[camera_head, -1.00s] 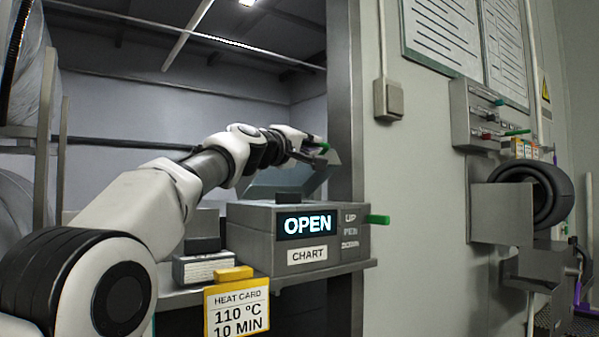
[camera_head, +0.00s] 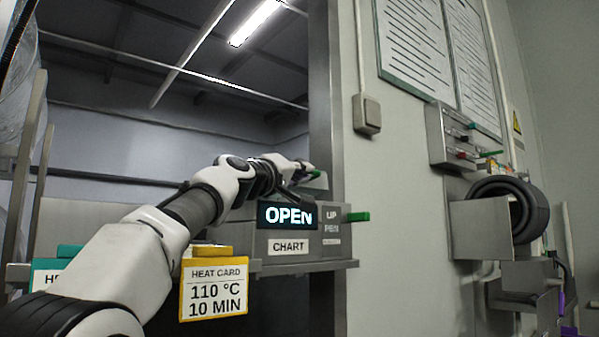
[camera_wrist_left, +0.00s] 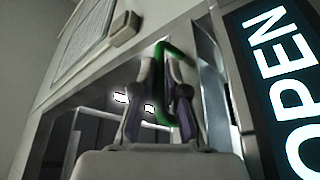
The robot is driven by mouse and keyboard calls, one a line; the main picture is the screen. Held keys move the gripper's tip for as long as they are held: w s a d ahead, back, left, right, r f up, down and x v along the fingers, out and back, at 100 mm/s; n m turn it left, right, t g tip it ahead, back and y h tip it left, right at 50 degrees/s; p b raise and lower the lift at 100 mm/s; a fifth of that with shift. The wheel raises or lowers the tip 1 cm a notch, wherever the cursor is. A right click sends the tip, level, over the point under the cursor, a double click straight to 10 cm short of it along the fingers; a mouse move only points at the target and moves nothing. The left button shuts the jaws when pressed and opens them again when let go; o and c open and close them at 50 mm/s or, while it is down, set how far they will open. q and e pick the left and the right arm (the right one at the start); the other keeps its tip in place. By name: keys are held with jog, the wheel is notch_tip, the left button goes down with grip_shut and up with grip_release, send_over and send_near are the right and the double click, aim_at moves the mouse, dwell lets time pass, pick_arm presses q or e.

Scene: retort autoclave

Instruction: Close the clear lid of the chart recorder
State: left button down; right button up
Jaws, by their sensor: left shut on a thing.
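The chart recorder (camera_head: 318,250) is a grey box on a shelf, labelled CHART, with a lit display (camera_head: 287,215) reading OPEN. Its clear lid (camera_head: 319,183) is partly hidden behind my arm and shows as a small patch above the box's top. My left gripper (camera_head: 308,173) is above the recorder, shut on the lid's green handle (camera_head: 315,175). In the left wrist view the handle (camera_wrist_left: 160,75) stands between the two fingers, and the display (camera_wrist_left: 278,90) is close at the right. My right gripper is not in view.
A yellow heat card (camera_head: 214,288) and a teal one (camera_head: 48,275) stand at the front left. A green lever (camera_head: 357,217) sticks out at the recorder's right. A grey post (camera_head: 325,120) rises behind the recorder. A hose coil (camera_head: 510,210) hangs on the right wall.

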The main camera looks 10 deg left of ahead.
pick_arm(q)
jog(key=shift+w+d+f, duration=0.1)
jog(key=shift+w+f, duration=0.1)
jog(key=shift+f, duration=0.05)
jog(key=c, duration=1.6)
grip_release()
jog(key=o, duration=0.4)
jog(key=shift+w+d+f, duration=0.1)
jog(key=shift+w+f, duration=0.05)
jog(key=shift+w, duration=0.15)
jog(key=shift+w+f, duration=0.1)
jog(key=shift+w, duration=0.15)
jog(key=shift+s+r, duration=0.25)
jog(key=shift+s, duration=0.1)
jog(key=v, duration=0.7)
jog(key=shift+s, duration=0.25)
